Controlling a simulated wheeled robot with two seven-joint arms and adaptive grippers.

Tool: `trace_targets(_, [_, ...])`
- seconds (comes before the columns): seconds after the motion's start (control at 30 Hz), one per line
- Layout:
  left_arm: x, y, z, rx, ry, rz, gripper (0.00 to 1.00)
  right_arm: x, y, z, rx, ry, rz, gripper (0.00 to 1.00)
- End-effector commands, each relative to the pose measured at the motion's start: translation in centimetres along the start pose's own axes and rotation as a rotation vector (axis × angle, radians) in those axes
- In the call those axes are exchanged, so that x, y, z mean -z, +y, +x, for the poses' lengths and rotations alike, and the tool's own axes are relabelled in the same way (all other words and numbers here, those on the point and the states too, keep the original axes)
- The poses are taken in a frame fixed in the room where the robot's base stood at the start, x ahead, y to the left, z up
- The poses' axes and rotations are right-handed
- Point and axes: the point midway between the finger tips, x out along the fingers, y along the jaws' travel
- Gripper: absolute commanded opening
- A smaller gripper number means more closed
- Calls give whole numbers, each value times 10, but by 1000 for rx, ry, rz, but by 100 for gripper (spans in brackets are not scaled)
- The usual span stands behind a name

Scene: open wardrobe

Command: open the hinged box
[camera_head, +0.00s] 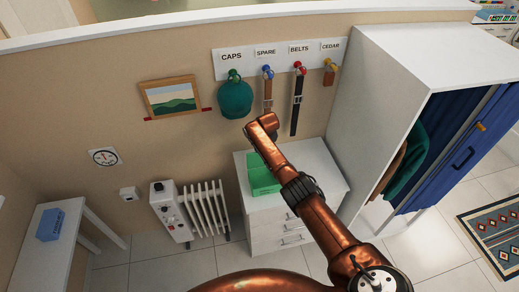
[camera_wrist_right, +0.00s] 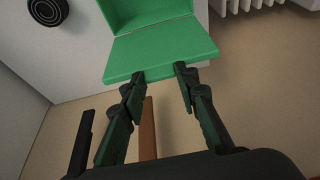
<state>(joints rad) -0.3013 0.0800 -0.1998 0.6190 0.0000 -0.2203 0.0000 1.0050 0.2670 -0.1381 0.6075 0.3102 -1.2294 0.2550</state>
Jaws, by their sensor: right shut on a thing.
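The green hinged box (camera_head: 265,189) stands on the white drawer cabinet (camera_head: 252,215), partly hidden by my right arm in the head view. A green panel that looks like its raised lid (camera_wrist_right: 160,50) fills the upper middle of the right wrist view, joined along an edge to another green part (camera_wrist_right: 145,12). My right gripper (camera_wrist_right: 160,73) has its two fingertips at the panel's near edge and is shut on it, with the fingers some distance apart. In the head view the gripper is mostly hidden behind my copper wrist. My left gripper is not in view.
Behind the cabinet, a wall rack (camera_head: 284,60) holds a green cap (camera_head: 235,100), straps and belts. A radiator (camera_head: 206,208) stands left of the cabinet, and the open wardrobe (camera_head: 385,100) is close on its right. A round black thing (camera_wrist_right: 48,11) is near the box.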

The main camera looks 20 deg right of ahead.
Motion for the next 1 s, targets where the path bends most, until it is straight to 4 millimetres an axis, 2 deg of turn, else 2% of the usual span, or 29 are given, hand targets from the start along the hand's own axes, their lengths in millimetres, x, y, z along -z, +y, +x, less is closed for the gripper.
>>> trace_targets(0.17, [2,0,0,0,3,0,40,5,-1,-3,2,13,-2,0])
trace_targets(0.2, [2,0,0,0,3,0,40,6,-2,-3,2,13,-3,29])
trace_targets(0.47, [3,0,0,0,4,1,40,3,-2,-2,1,7,-3,46])
trace_targets(0.77, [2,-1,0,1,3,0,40,2,-2,-2,0,4,-2,46])
trace_targets(1.0, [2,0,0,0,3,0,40,2,-2,-19,2,6,-3,46])
